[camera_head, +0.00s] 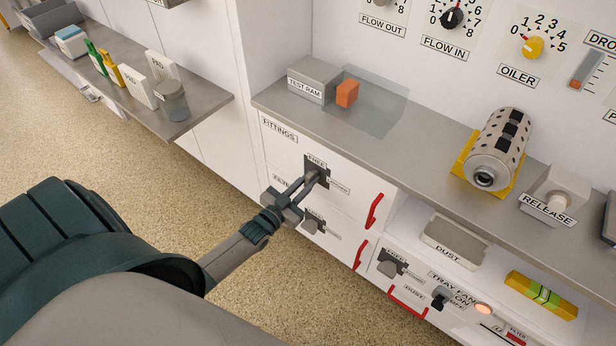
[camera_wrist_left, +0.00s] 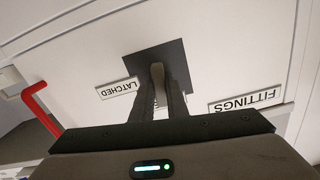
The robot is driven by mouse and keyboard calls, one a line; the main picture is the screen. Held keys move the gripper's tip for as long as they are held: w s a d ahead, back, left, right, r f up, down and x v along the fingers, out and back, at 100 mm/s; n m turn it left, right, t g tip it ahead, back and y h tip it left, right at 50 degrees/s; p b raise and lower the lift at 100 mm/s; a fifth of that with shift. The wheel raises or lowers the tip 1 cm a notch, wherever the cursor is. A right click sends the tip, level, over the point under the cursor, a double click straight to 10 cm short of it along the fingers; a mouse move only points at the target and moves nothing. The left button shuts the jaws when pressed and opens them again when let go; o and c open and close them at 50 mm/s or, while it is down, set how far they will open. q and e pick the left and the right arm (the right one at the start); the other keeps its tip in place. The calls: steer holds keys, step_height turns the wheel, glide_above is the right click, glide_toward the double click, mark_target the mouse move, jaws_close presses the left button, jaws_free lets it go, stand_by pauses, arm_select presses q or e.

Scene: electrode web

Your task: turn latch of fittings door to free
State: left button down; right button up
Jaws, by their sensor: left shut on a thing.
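The fittings door (camera_head: 345,193) is a white panel in the front below the counter, with a FITTINGS label and a red handle (camera_head: 374,211) at its right. Its latch sits on a dark square plate (camera_head: 323,163), with one label above and a LATCHED label to the right. My left gripper (camera_head: 312,182) is shut on the latch, whose knob is mostly hidden by the fingers. In the left wrist view the fingers (camera_wrist_left: 158,92) reach onto the dark plate (camera_wrist_left: 160,58), between the LATCHED and FITTINGS labels. The door looks closed. My right gripper is not in view.
Below are more latches (camera_head: 313,221) and red handles. The counter (camera_head: 415,152) above holds a TEST RAM block (camera_head: 314,79), an orange cube (camera_head: 347,93) and a perforated cylinder (camera_head: 497,148). A side shelf (camera_head: 205,103) stands at the left. The floor between is clear.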

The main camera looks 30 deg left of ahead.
arm_select(q)
steer(key=shift+n, duration=0.9)
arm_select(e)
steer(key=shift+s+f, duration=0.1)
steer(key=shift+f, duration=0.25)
arm_select(q)
steer(key=c, duration=1.7)
jaws_free()
steer(key=shift+c, duration=0.2)
steer(key=shift+s, duration=0.1)
steer(key=s+a, duration=0.1)
steer(key=s, duration=1.6)
steer(key=shift+a, duration=0.2)
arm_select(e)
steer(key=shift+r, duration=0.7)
arm_select(q)
steer(key=shift+s, duration=0.1)
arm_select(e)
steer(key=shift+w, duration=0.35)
